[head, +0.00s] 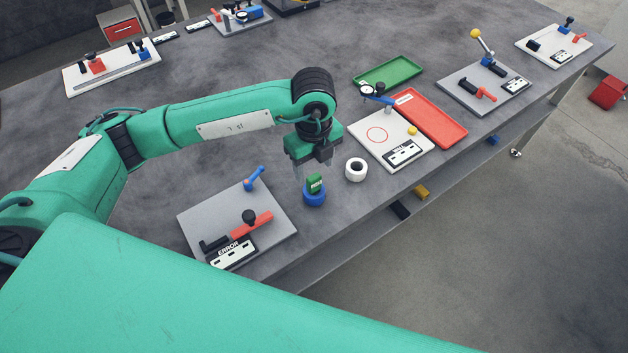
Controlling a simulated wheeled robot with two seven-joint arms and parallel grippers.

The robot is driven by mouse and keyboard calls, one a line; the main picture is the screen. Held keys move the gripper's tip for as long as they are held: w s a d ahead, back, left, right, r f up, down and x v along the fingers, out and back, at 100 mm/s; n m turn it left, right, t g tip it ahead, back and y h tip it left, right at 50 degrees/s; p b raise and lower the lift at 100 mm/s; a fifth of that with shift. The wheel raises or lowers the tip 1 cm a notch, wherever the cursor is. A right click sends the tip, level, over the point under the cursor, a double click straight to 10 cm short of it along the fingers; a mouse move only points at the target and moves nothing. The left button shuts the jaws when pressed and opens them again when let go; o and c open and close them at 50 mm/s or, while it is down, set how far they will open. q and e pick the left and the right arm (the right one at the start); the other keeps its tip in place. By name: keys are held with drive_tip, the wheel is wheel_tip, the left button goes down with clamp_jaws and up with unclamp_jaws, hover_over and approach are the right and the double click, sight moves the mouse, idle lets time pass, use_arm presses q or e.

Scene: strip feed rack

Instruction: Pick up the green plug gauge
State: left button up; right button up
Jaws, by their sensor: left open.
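The green plug gauge (315,182) stands upright in or on a blue round base (314,197) on the grey table. My left gripper (312,176) is right above and around it, pointing down, with its pale fingers apart. The fingers are thin and faint, and I cannot tell whether they touch the gauge. The lower part of the gauge is hidden by the blue base. My right gripper does not show.
A white ring (356,169) stands close to the right of the gauge. A grey fixture plate (190,222) with a red lever lies to the left. A white plate (372,149), a red tray (453,136) and a green tray (388,73) lie farther right. The table edge is near.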

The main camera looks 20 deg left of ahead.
sight(314, 177)
use_arm(q)
drive_tip(key=shift+w+a+f, duration=0.1)
drive_tip(key=shift+w+f, duration=0.05)
drive_tip(key=shift+f, duration=0.45)
drive_tip(key=shift+w+f, duration=0.15)
drive_tip(key=shift+f, duration=0.45)
drive_tip(key=shift+f+p, duration=0.9)
wheel_tip(314, 177, down, 3)
drive_tip(key=shift+w+r+p, duration=0.1)
drive_tip(key=shift+r+p, duration=0.1)
drive_tip(key=shift+p, duration=0.3)
drive_tip(key=shift+f, duration=0.6)
drive_tip(key=c, duration=1)
drive_tip(key=shift+c, duration=1.1)
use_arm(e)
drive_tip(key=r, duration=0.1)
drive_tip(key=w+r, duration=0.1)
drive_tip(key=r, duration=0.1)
use_arm(q)
drive_tip(key=shift+r, duration=0.15)
